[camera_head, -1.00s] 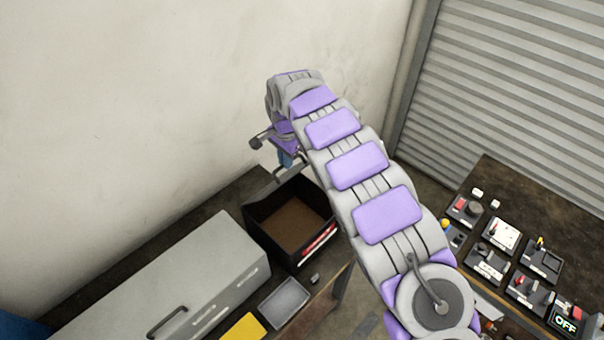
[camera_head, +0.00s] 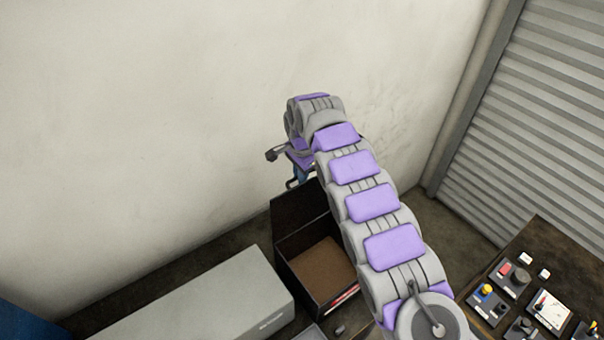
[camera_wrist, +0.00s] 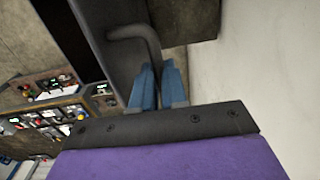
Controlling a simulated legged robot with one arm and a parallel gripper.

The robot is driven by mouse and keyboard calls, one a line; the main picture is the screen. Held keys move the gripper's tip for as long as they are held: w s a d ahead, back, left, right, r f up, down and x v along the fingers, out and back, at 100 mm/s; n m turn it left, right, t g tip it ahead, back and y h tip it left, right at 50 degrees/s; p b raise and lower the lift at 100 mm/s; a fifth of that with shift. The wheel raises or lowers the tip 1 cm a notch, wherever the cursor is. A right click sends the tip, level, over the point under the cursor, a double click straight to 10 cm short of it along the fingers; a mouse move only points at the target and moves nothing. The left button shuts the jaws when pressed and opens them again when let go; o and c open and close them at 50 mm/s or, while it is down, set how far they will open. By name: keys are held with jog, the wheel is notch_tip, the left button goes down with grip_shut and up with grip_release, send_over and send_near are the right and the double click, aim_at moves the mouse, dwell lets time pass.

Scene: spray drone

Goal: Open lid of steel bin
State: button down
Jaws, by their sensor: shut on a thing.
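The steel bin (camera_head: 306,301) is a dark open-topped box with a brown bottom inside and a red-and-white label on its front. Its dark lid (camera_head: 296,214) stands raised at the bin's back side, by the wall. My gripper (camera_head: 301,178) is at the lid's upper edge, partly hidden by my arm. In the wrist view, the blue fingers of my gripper (camera_wrist: 158,88) are shut on the end of a bent grey handle (camera_wrist: 138,32). The handle is fixed to the dark lid panel (camera_wrist: 110,65).
A long grey box (camera_head: 205,305) lies left of the bin. A bench with several small switch devices (camera_head: 510,277) stands at the right. The pale wall (camera_head: 150,110) rises close behind the lid, and a ribbed shutter (camera_head: 550,120) is at the right.

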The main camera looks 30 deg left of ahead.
jog(key=shift+a, duration=0.1)
jog(key=c, duration=1.2)
grip_release()
jog(key=shift+w+a, duration=0.1)
jog(key=shift+a, duration=0.1)
jog(key=shift+o, duration=0.2)
jog(key=shift+d, duration=0.1)
jog(key=shift+d+r, duration=0.1)
jog(key=shift+r, duration=0.1)
notch_tip(320, 180, up, 8)
jog(key=shift+f, duration=0.15)
notch_tip(320, 180, up, 9)
jog(key=p, duration=0.6)
jog(key=shift+d, duration=0.2)
